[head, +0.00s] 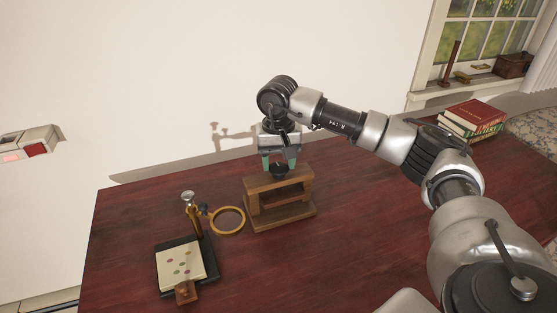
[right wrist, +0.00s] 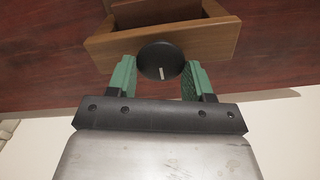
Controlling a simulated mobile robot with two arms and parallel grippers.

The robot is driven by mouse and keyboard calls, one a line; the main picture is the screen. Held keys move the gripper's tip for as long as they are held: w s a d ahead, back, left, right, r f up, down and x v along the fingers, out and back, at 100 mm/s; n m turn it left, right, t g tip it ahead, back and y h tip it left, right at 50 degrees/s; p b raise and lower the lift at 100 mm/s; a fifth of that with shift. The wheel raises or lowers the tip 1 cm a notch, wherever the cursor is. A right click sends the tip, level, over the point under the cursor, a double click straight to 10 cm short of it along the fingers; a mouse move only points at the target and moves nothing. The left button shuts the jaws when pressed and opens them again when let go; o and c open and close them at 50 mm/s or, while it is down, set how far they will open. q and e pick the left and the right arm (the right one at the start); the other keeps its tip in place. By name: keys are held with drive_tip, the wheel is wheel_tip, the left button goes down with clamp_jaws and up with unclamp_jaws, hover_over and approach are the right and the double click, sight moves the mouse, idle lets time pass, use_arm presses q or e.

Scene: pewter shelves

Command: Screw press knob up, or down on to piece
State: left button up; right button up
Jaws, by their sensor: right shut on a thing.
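The wooden press (head: 282,222) stands on the dark red table, a block frame with an open middle. Its round black knob (head: 279,170) is on top; in the right wrist view the knob (right wrist: 161,60) shows a pale line mark pointing toward the gripper's palm. My right gripper (head: 279,163) comes down from above with its green fingers on either side of the knob, shut on it. The press's screw is hidden under the knob, and I cannot make out a piece inside the opening. My left gripper is not in view.
Left of the press are a brass-ringed magnifier (head: 228,220) on a stand and a black board (head: 163,274) with a pale card of coloured spots. A small wooden block (head: 186,292) lies at its front. Books (head: 470,119) are stacked at the far right. The table's front middle is clear.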

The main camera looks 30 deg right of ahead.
sight(278, 165)
drive_tip(key=shift+r, duration=0.1)
drive_tip(key=o, duration=0.9)
wheel_tip(278, 165, up, 11)
drive_tip(key=shift+f, duration=0.15)
